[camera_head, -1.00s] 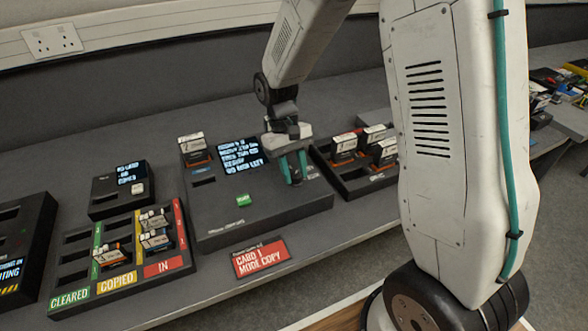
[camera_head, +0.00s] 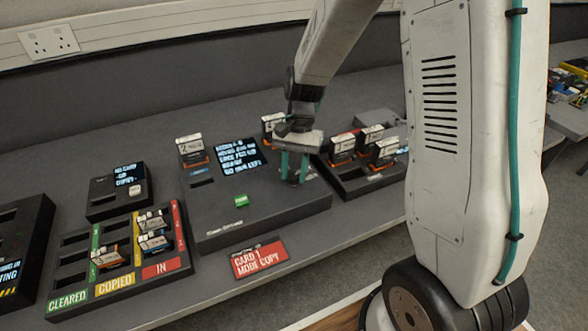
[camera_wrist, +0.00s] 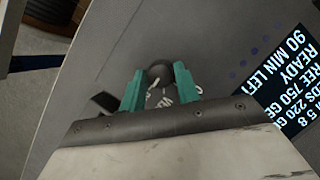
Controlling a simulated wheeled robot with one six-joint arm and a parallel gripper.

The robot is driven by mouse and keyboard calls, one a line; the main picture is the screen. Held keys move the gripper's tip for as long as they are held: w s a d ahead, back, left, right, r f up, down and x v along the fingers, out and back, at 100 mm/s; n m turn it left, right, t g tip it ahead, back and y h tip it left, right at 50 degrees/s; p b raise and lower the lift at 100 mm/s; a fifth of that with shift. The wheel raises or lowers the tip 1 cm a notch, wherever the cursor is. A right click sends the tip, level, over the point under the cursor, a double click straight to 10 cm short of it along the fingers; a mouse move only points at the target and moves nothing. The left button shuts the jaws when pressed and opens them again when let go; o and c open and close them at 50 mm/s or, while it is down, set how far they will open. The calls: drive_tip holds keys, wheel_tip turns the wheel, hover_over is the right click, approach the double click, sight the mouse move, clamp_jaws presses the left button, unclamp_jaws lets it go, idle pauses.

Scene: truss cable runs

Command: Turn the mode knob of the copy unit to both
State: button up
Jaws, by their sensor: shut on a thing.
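The copy unit (camera_head: 225,218) is a dark grey box on the bench with a lit screen (camera_head: 240,157) and a green button (camera_head: 241,200). Its mode knob (camera_wrist: 160,74) is a small dark round knob, seen between the teal fingers in the wrist view. My gripper (camera_head: 293,181) points down over the right part of the unit and is shut on the knob. White lettering beside the knob shows in part in the wrist view, too covered to read. The knob is mostly hidden by the fingers in the head view.
A card stands upright at the unit's back left (camera_head: 192,150) and another behind my gripper (camera_head: 272,127). A card tray (camera_head: 352,185) is close on the right. A sorting tray (camera_head: 119,280) and a small reader (camera_head: 118,190) are on the left. A red sign (camera_head: 260,258) lies in front.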

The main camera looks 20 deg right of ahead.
drive_tip(key=shift+m, duration=0.5)
drive_tip(key=o, duration=1)
drive_tip(key=shift+c, duration=0.2)
drive_tip(key=v, duration=0.7)
drive_tip(key=shift+d+r, duration=0.25)
drive_tip(key=shift+r, duration=0.1)
